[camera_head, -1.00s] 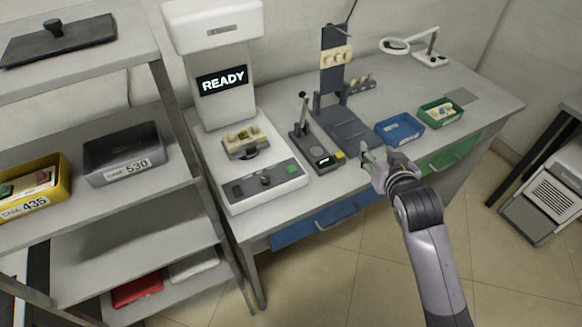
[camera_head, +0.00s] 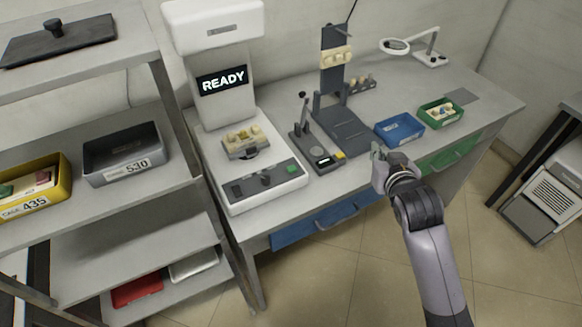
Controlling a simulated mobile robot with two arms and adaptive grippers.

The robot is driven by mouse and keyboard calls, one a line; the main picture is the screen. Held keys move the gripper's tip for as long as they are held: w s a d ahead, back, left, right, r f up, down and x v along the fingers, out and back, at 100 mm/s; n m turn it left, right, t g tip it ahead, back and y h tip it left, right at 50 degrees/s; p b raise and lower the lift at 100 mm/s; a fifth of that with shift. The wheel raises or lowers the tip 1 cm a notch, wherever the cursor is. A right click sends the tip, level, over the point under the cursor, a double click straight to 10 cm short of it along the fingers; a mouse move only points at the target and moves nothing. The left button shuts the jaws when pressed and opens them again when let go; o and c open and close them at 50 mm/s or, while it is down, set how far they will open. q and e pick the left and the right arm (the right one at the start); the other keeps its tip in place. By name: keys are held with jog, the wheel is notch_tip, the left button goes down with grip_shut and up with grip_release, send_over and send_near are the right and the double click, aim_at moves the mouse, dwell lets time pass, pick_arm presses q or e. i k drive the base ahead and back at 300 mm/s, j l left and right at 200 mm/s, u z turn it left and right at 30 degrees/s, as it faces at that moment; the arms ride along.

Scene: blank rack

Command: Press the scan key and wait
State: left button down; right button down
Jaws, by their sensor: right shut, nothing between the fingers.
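The white scanner (camera_head: 222,95) stands on the left end of the bench, and its dark screen (camera_head: 222,80) reads READY. Its front panel carries a green key (camera_head: 291,169), a dark knob (camera_head: 266,180) and a dark key (camera_head: 237,191); I see no label that marks the scan key. A dental model in a holder (camera_head: 246,141) sits on the scanner's bed. My right gripper (camera_head: 376,151) is shut and empty, near the bench's front edge, right of the scanner and apart from its keys. My left gripper is not in view.
A dark stand with a lever (camera_head: 318,152) and a post fixture (camera_head: 345,125) stand between scanner and gripper. A blue tray (camera_head: 400,129) and a green tray (camera_head: 441,113) lie behind the gripper. A shelf rack with bins (camera_head: 124,153) is at left.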

aim_at(291, 169)
jog(key=i+j+u, duration=0.2)
jog(key=j, duration=1.35)
jog(key=k+j, duration=0.05)
jog(key=k, duration=0.05)
